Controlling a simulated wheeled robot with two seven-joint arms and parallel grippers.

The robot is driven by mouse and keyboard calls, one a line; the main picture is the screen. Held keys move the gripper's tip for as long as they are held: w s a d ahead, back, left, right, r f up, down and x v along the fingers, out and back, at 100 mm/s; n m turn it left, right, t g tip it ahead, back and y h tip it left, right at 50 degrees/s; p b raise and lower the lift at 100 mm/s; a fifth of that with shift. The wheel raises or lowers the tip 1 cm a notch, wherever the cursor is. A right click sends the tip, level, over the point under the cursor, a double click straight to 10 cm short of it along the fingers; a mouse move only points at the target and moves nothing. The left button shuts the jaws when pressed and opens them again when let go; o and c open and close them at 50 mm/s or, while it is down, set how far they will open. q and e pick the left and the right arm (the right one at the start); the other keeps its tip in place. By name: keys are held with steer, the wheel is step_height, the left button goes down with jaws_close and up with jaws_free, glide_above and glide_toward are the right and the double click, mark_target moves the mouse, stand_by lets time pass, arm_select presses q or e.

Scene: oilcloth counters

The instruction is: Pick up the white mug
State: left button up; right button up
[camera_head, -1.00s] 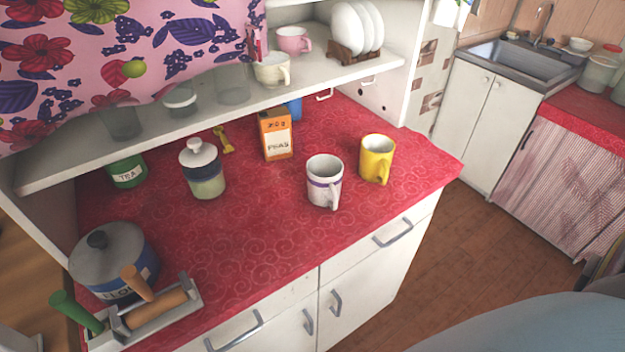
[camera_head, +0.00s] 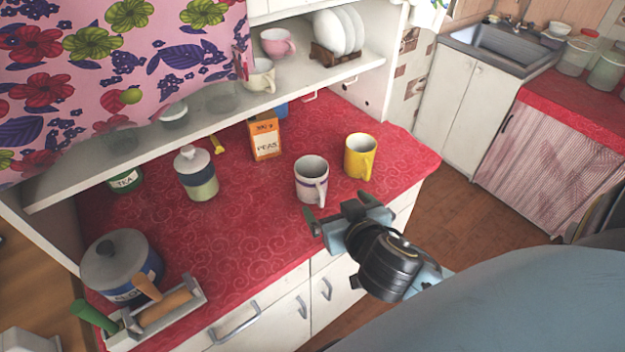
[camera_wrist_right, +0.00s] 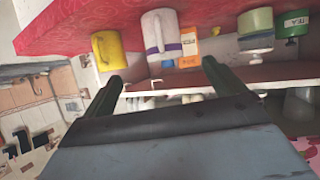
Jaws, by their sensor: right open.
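The white mug (camera_head: 310,180) with a purple band stands upright on the red counter, its handle facing the front right. It also shows in the right wrist view (camera_wrist_right: 160,36), where the picture is upside down. My right gripper (camera_head: 338,213) is open and empty at the counter's front edge, close in front of the mug and apart from it. In the right wrist view its two fingers (camera_wrist_right: 160,75) are spread wide with nothing between them. My left gripper is not in view.
A yellow mug (camera_head: 360,157) stands just right of the white mug. An orange peas box (camera_head: 265,138) and a lidded jar (camera_head: 197,175) stand behind and left. A shelf (camera_head: 220,111) overhangs the back. The counter left of the mug is clear.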

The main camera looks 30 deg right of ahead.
mark_target(317, 181)
steer(key=shift+t, duration=0.3)
steer(key=x, duration=0.4)
steer(key=r+x, duration=0.1)
steer(key=x, duration=0.2)
steer(key=shift+w+a, duration=0.15)
steer(key=shift+w, duration=0.15)
steer(key=shift+f+p+x, duration=0.15)
steer(key=shift+p+x, duration=0.15)
steer(key=shift+x, duration=1.25)
steer(key=shift+f+p+x, duration=0.2)
steer(key=shift+p+x, duration=0.05)
steer(key=shift+x, duration=1.3)
steer(key=shift+s+r, duration=0.1)
steer(key=shift+s, duration=0.05)
steer(key=c, duration=1.2)
